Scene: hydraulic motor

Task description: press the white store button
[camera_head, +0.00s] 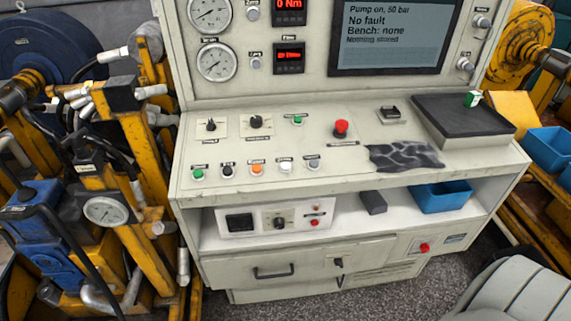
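A small white button (286,166) sits in the front row of buttons on the sloping control panel. An orange button (256,169) is just left of it and a grey button (313,163) just right. Nothing covers the white button. The screen (392,38) reads "Pump on, 50 bar", "No fault", "Bench: none" and "Nothing stored". Neither my left nor my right gripper is in view.
A red mushroom button (341,128), a crumpled dark cloth (405,157) and a black tray (462,120) are on the console (345,183). Yellow equipment with a gauge (105,211) stands close on the left. A pale ribbed shape (515,292) fills the lower right corner.

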